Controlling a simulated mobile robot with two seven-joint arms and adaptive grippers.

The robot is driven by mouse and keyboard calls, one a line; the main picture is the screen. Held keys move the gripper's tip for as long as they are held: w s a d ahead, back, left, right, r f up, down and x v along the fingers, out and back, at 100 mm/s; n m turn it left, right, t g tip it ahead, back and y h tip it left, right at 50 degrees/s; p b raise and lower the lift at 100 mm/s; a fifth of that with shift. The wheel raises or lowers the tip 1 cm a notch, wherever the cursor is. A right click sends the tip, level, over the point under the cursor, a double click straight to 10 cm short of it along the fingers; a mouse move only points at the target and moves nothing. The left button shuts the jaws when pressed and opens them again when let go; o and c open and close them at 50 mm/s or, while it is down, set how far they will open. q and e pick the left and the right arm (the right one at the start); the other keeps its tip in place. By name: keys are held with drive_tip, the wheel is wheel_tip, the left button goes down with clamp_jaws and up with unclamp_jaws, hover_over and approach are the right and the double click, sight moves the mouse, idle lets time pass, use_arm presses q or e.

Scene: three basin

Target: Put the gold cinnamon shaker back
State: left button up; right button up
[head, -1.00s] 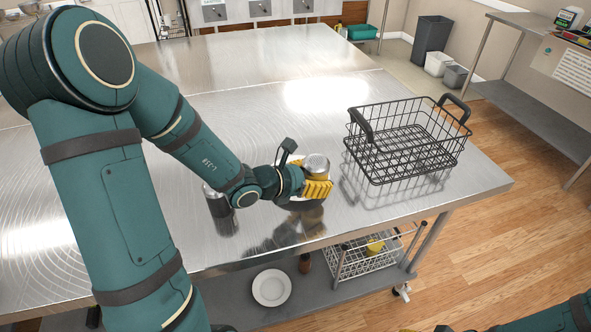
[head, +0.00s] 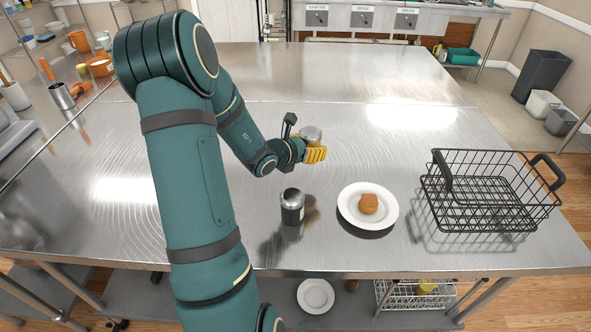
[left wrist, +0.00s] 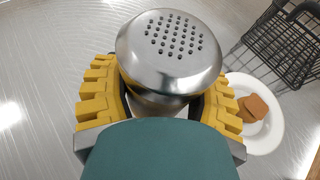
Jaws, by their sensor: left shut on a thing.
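My left gripper (head: 315,152) is shut around a shaker (head: 312,133), whose silver domed, perforated lid shows above the yellow fingers. In the left wrist view the same lid (left wrist: 168,50) stands between the two yellow fingers; the shaker's body is mostly hidden, so its colour is hard to tell. I cannot tell whether the held shaker touches the table. My right gripper is not in view.
A white plate (head: 350,220) with a brown piece of food (head: 369,203) lies right of the dark shaker. A black wire basket (head: 480,205) stands farther right. The table (head: 330,80) is clear behind the gripper. Mugs and utensils stand at the far left.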

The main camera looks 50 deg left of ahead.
use_arm(q)
drive_tip(key=s+a+n+y, duration=0.1)
drive_tip(key=s+a, duration=0.1)
drive_tip(key=a, duration=0.2)
hover_over(296, 176)
wheel_tip(296, 176, down, 5)
drive_tip(key=shift+a+r, duration=0.1)
drive_tip(key=shift+f+b, duration=0.45)
drive_tip(key=shift+f, duration=1.7)
drive_tip(key=shift+s, duration=0.1)
drive_tip(key=shift+f, duration=0.2)
drive_tip(key=o, duration=1.3)
drive_tip(key=shift+r, duration=0.1)
